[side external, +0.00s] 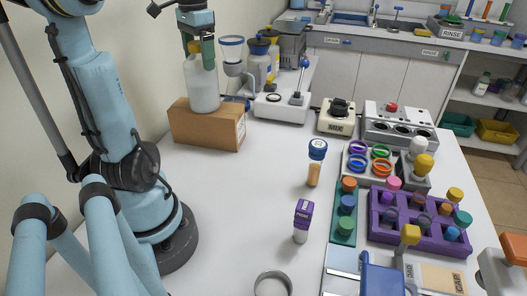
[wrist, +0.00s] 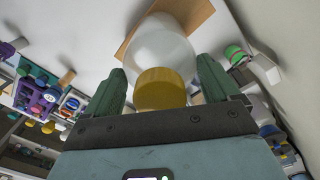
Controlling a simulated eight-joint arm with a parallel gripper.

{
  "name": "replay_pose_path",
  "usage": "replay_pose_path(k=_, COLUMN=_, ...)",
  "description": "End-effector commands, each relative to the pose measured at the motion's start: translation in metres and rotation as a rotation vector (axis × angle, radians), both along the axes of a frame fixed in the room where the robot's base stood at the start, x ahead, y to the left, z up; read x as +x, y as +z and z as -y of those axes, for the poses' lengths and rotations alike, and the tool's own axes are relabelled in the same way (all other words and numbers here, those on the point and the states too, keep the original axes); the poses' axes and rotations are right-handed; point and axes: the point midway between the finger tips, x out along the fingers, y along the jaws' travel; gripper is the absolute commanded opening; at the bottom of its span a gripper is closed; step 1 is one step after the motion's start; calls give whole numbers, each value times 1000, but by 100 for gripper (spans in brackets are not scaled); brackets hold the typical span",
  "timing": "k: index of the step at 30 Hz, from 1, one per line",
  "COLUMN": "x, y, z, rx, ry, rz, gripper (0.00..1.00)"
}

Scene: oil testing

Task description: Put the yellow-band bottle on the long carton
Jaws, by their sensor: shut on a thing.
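The yellow-band bottle is a white translucent bottle (side external: 203,86) with a yellow cap, upright at the long carton's top in the side view. The long carton (side external: 222,130) is a brown box at the back left of the table. My gripper (side external: 208,52) is shut on the bottle near its neck. In the wrist view the bottle (wrist: 162,50) and its yellow cap lie between the green fingers of my gripper (wrist: 160,88), with a brown carton (wrist: 196,13) below it. I cannot tell for certain whether the bottle's base touches the carton.
A funnel stand (side external: 232,60) and several bottles stand right behind the carton. A purple rack (side external: 412,222) and a green rack (side external: 344,226) hold several vials at the right. The table between the carton and the vials is clear.

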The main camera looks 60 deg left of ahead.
Motion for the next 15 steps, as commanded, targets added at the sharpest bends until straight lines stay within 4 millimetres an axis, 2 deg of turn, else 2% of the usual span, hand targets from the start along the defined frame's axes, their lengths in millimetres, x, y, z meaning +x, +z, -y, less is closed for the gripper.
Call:
replay_pose_path(k=5, x=0, y=-3, z=0, rx=0, ry=0, rz=0, gripper=12)
replay_pose_path(k=6, x=0, y=-3, z=0, rx=0, ry=0, rz=0, gripper=92)
replay_pose_path(k=8, x=0, y=-3, z=0, rx=0, ry=0, rz=0, gripper=100)
replay_pose_path(k=15, x=0, y=-2, z=0, rx=0, ry=0, rz=0, gripper=100)
